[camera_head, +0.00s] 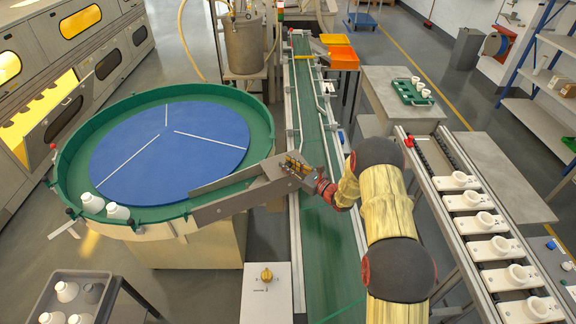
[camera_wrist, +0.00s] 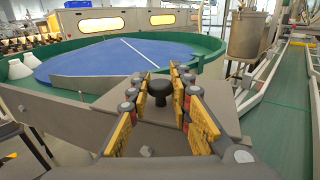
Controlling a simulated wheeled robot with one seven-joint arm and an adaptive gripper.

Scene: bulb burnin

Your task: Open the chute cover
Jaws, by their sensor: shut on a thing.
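The chute cover (camera_wrist: 150,122) is a flat grey plate with a round black knob (camera_wrist: 158,84) standing up from it. It lies over the grey metal chute (camera_head: 235,203) leading off the round feeder bowl. My gripper (camera_wrist: 161,92) has its yellow-padded fingers on both sides of the knob and is shut on it. In the head view my gripper (camera_head: 294,167) is at the chute's upper right end, and the knob is hidden there. The cover looks flat on the chute; I cannot tell whether any gap shows beneath it.
The feeder bowl has a green rim (camera_head: 262,135) and blue disc (camera_head: 160,145), with white bulbs (camera_head: 117,211) at its left. A green conveyor (camera_head: 315,140) runs beside the chute. A white box with a yellow knob (camera_head: 266,285) stands below. White sockets (camera_head: 486,222) line the right rail.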

